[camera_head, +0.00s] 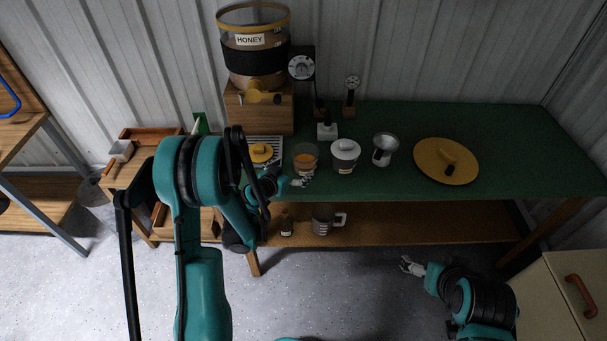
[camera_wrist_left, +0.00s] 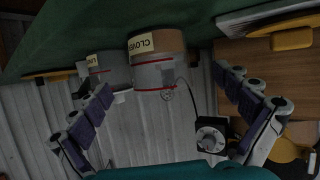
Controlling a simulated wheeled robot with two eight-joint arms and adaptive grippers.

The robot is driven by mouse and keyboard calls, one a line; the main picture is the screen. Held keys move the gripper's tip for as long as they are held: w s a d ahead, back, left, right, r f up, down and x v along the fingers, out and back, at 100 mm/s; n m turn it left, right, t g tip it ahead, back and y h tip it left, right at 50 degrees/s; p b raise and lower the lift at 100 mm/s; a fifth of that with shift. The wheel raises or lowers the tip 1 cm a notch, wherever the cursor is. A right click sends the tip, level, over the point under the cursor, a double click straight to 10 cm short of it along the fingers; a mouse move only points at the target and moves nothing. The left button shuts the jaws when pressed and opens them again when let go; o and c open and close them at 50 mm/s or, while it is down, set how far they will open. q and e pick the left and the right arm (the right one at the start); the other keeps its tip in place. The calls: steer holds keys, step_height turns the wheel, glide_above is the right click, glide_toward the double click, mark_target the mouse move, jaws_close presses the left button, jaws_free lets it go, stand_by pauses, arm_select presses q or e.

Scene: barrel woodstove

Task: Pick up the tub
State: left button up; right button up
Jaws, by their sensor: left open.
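A clear tub (camera_head: 305,160) with amber contents stands upright on the green table, near its front edge. In the left wrist view this tub (camera_wrist_left: 155,73) appears upside down, with a cream label reading "CLOVER" and red lines round it.
A metal cup (camera_head: 385,149) and a yellow round lid (camera_head: 446,161) lie right of the tubs. A honey tank (camera_head: 254,45) on a wooden block (camera_head: 260,110) stands at back left. A measuring jug (camera_head: 325,220) is on the lower shelf (camera_head: 400,222).

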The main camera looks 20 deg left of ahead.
mark_target(298, 166)
arm_select(q)
steer(key=x, duration=0.3)
steer(key=shift+f+b, duration=0.2)
steer(key=shift+b, duration=0.15)
steer(key=b+x, duration=0.2)
steer(key=x, duration=0.3)
steer(key=shift+d, duration=0.15)
steer(key=shift+s+r, duration=0.1)
steer(key=c, duration=1.5)
